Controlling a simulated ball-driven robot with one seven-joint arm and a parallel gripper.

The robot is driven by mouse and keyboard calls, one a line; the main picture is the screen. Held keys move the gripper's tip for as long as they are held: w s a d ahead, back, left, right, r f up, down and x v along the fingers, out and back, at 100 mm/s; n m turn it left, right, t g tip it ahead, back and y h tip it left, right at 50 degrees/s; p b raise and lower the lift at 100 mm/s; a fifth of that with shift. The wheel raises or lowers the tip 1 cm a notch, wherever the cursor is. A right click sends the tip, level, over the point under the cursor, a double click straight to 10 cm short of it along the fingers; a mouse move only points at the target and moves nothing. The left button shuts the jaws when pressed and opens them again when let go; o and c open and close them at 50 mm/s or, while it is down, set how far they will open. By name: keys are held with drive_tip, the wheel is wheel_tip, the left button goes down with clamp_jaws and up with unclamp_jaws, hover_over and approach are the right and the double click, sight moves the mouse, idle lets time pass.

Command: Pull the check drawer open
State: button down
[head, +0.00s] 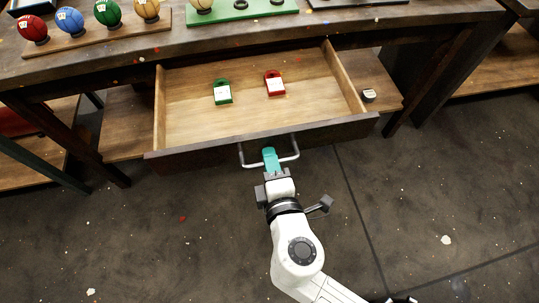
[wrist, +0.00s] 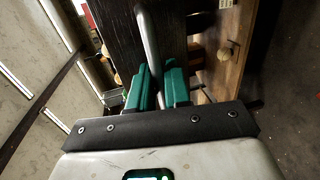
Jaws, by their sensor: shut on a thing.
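The check drawer (head: 190,115) stands pulled well out from under the dark workbench in the head view, its wooden inside showing. A green tagged item (head: 222,98) and a red tagged item (head: 273,90) lie in it. The metal bar handle (head: 247,165) runs across the drawer's dark front. My gripper (head: 270,155) is shut on the handle near its middle. In the wrist view the teal fingers of my gripper (wrist: 160,85) stand on either side of the metal handle (wrist: 150,45). The exact contact between fingers and bar is partly hidden.
Several coloured balls (head: 109,13) sit on a wooden rack on the workbench (head: 180,42). A green board (head: 240,13) stands beside them. Bench legs (head: 440,80) flank the drawer. The grey floor (head: 150,240) in front of the drawer is mostly clear.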

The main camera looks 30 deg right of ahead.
drive_tip(key=c, duration=1.3)
unclamp_jaws()
drive_tip(key=v, duration=1)
drive_tip(key=shift+s+a, duration=0.15)
drive_tip(key=shift+s, duration=0.2)
